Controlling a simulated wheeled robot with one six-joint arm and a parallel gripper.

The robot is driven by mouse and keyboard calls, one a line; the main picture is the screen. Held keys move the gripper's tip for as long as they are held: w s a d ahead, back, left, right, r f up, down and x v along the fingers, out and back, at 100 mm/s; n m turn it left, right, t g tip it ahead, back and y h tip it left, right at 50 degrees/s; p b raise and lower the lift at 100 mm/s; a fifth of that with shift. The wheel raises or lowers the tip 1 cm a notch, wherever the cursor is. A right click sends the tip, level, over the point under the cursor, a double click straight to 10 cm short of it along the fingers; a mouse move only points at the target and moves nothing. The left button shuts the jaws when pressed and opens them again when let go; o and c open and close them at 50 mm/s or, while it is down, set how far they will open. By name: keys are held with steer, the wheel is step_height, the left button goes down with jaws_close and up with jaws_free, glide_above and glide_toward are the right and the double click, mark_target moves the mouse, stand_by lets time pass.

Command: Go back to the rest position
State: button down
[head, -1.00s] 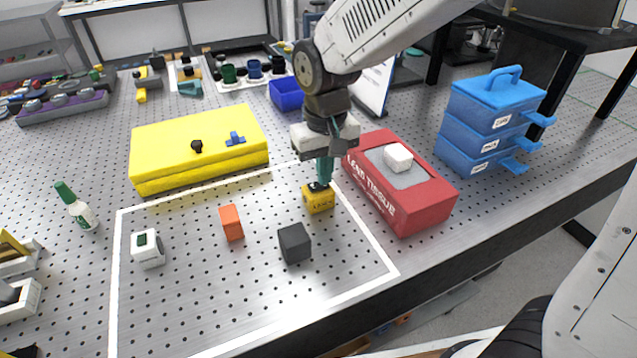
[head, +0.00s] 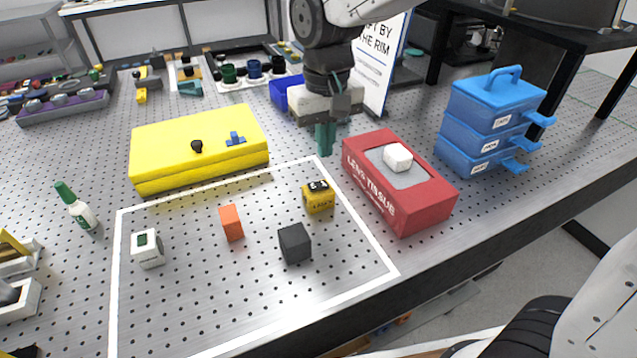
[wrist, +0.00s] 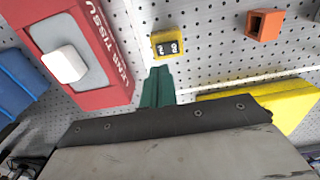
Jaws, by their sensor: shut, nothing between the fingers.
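My gripper (head: 325,140) is shut and empty, with its green fingers together. It hangs above the far corner of the white-outlined area, between the yellow case (head: 200,160) and the red lens tissue box (head: 400,205). The yellow labelled block (head: 318,198) sits on the board below and in front of the fingertips, apart from them. In the wrist view my fingers (wrist: 157,88) point toward the yellow block (wrist: 167,43), with a gap of board between.
Inside the outline also stand an orange block (head: 231,223), a dark cube (head: 295,244) and a white block (head: 147,249). Blue stacked drawers (head: 490,120) stand at right. A sign (head: 382,65) and blue bin (head: 287,92) are behind my gripper.

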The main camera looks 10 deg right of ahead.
steer(key=shift+r, duration=0.15)
stand_by(0.3)
steer(key=shift+s+d, duration=0.1)
steer(key=shift+s, duration=0.1)
steer(key=s+d+r+m+t, duration=0.1)
steer(key=s+d+r+m, duration=0.2)
steer(key=s+d, duration=1.5)
steer(key=shift+s+r, duration=0.2)
steer(key=shift+s, duration=0.75)
